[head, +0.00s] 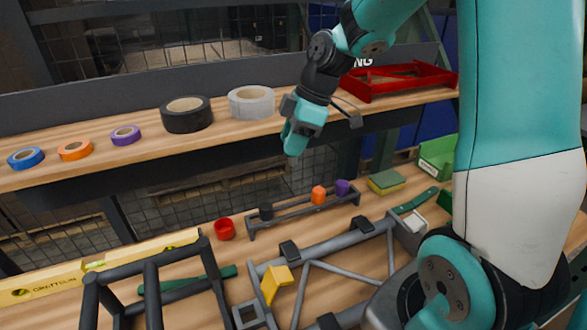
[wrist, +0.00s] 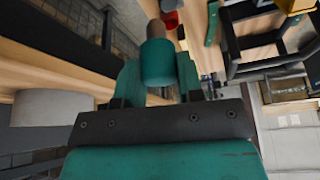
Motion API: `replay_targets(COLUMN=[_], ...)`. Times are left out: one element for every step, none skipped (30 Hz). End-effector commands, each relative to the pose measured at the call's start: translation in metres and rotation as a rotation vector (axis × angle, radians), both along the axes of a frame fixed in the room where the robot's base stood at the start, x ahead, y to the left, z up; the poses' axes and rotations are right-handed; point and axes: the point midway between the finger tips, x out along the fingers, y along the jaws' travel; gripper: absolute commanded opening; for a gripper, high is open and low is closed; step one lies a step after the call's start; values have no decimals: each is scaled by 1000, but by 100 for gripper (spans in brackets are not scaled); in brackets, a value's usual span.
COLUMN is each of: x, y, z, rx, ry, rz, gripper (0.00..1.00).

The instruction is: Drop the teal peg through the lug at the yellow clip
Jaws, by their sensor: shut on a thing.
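My gripper (head: 295,142) hangs in front of the upper shelf, high above the workbench. In the wrist view my gripper (wrist: 160,82) is shut on the teal peg (wrist: 158,64), whose grey-brown end points away from the fingers. In the head view I cannot tell the peg from the teal fingers. The yellow clip (head: 275,283) sits on a grey tube frame (head: 330,245) on the bench, well below my gripper. A yellow part at the top right of the wrist view (wrist: 297,5) looks like this clip. I cannot clearly make out the lug.
A grey rack (head: 290,216) holds black, orange and purple pegs. A red cup (head: 224,229), a black frame (head: 150,270) and a yellow level (head: 100,265) lie nearby. Tape rolls (head: 187,114) and a red tray (head: 400,82) stand on the upper shelf, close to my gripper.

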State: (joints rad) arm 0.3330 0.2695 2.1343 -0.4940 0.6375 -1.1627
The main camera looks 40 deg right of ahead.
Motion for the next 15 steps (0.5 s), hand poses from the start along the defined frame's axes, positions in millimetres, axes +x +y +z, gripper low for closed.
replay_targets(x=[0,0,1,0,0,0,0,0,0,0,0,0,0,0,0], y=[0,0,-1,0,0,0,0,0,0,0,0,0,0,0,0], z=[12,17,24,28,31,35,38,42,46,48,51,55,58,61,64], rx=[-1,-1,-2,-1,0,1,0,-1,-1,-1,0,0,0,0,0], ry=[-5,-3,-4,-3,-2,-1,-1,-1,-1,-1,0,0,0,1,1], rz=[0,1,-1,-1,0,0,0,-2,-2,-2,-1,-1,-1,0,0], gripper=[10,10,10,10,10,10,10,10,10,10,10,10,10,10,10])
